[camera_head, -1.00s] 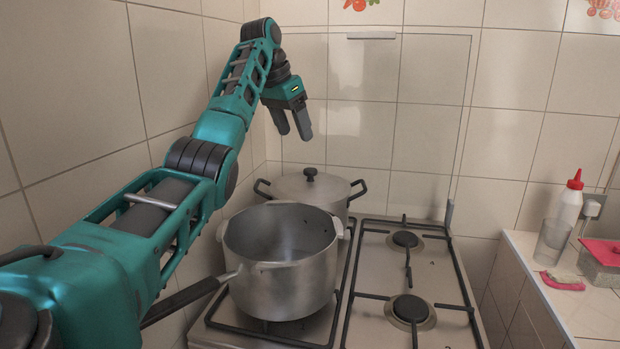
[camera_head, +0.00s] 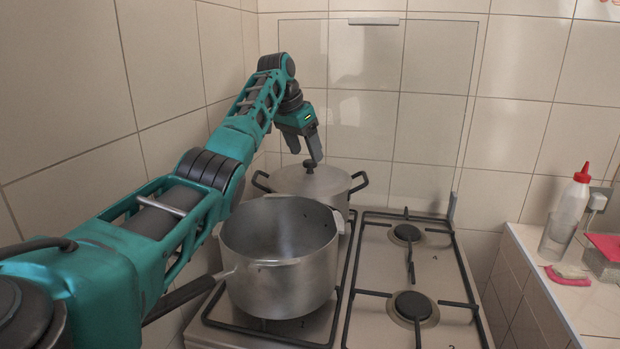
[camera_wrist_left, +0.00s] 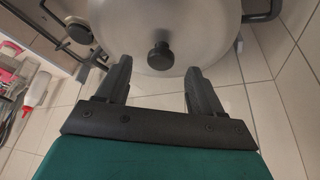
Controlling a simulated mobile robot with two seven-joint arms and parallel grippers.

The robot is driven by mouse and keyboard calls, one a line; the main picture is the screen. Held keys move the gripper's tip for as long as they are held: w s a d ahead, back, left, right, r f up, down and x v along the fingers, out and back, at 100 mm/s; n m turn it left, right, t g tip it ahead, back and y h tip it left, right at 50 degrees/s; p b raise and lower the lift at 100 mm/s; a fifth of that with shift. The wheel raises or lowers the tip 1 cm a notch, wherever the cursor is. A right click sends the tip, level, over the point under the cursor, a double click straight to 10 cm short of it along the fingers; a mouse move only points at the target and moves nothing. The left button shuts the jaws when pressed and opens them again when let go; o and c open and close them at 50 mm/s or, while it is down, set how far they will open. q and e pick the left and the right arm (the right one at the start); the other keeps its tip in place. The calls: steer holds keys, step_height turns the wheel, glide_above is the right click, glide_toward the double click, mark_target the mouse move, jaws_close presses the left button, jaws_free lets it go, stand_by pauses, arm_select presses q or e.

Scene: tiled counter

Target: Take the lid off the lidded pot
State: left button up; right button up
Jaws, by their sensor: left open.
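The lidded pot (camera_head: 336,203) stands on the back left burner, with black side handles. Its metal lid (camera_head: 290,180) is on it and has a black knob (camera_head: 309,166) in the middle. In the left wrist view the lid (camera_wrist_left: 185,22) fills the top, and the knob (camera_wrist_left: 160,56) shows between and just beyond the fingertips. My left gripper (camera_head: 304,158) is open and close above the knob, fingers pointing down; it also shows in the left wrist view (camera_wrist_left: 158,72). I cannot tell whether a finger touches the knob. My right gripper is out of view.
A large open pot (camera_head: 280,270) stands on the front left burner, its long handle pointing left under my left arm. The right burners of the stove (camera_head: 440,270) are empty. A bottle (camera_head: 568,215) and a glass stand on the right counter. Tiled walls are behind and left.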

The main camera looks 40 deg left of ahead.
mark_target(309, 161)
arm_select(q)
steer(key=x, duration=0.3)
steer(key=shift+w+f, duration=0.1)
steer(key=shift+f, duration=0.15)
jaws_close()
stand_by(0.4)
